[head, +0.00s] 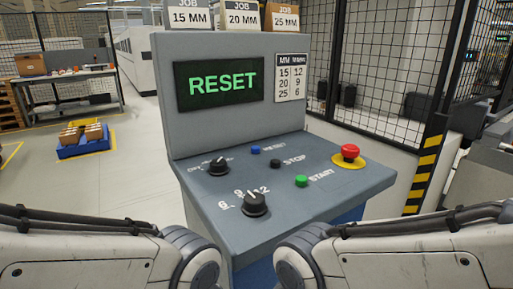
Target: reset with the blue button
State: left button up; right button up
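The blue button (255,150) is on the sloped top of the grey control console (330,207), beside a printed RESET label. The console's screen (219,82) reads RESET in green letters. Nothing touches the blue button or covers it. Both my arms come in along the bottom of the head view, one from each side. Their grippers are out of the picture, so I cannot see their fingers.
Close to the blue button are a black STOP button (276,163), a green START button (301,181), a red emergency button (349,151) on yellow, and two black knobs (218,165), (254,203). A mesh fence (385,75) stands behind on the right.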

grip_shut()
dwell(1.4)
